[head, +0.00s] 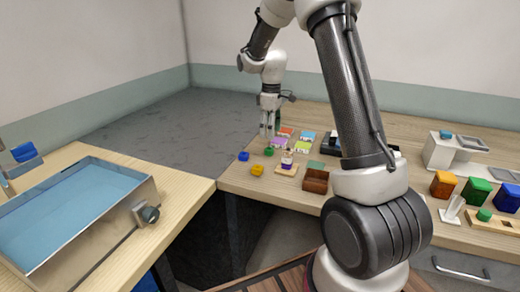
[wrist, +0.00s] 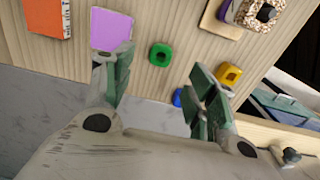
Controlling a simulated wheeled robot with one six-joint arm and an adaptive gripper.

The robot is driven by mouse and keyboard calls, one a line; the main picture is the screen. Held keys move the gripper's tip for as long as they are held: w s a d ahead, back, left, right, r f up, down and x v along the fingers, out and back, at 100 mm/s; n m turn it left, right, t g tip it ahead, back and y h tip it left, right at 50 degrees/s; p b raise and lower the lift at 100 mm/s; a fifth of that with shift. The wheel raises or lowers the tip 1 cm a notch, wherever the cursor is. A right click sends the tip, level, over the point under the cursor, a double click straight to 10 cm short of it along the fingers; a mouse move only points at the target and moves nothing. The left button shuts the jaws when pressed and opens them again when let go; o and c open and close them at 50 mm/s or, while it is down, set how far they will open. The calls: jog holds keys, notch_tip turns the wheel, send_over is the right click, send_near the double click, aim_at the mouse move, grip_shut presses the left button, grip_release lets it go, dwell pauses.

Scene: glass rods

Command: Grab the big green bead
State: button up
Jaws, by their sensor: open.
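A green bead (head: 269,152) with a hole lies on the wooden table near its left corner. In the wrist view the green bead (wrist: 160,54) lies between the lines of my two fingers, a little beyond the fingertips. My gripper (head: 270,134) points down above the bead and is open and empty. In the wrist view my gripper (wrist: 164,62) shows a finger on each side. I cannot tell the exact height of the fingertips above the bead.
A blue bead (head: 243,156) and a yellow bead (head: 257,170) lie close by. A purple card (wrist: 111,29) lies near the left finger. A small wooden stand (head: 286,170) and a brown box (head: 315,181) are to the right. A blue-floored tray (head: 70,205) is on the left table.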

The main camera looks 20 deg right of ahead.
aim_at(269, 152)
jog(key=f, duration=0.8)
jog(key=shift+a, duration=0.2)
jog(key=c, duration=1.1)
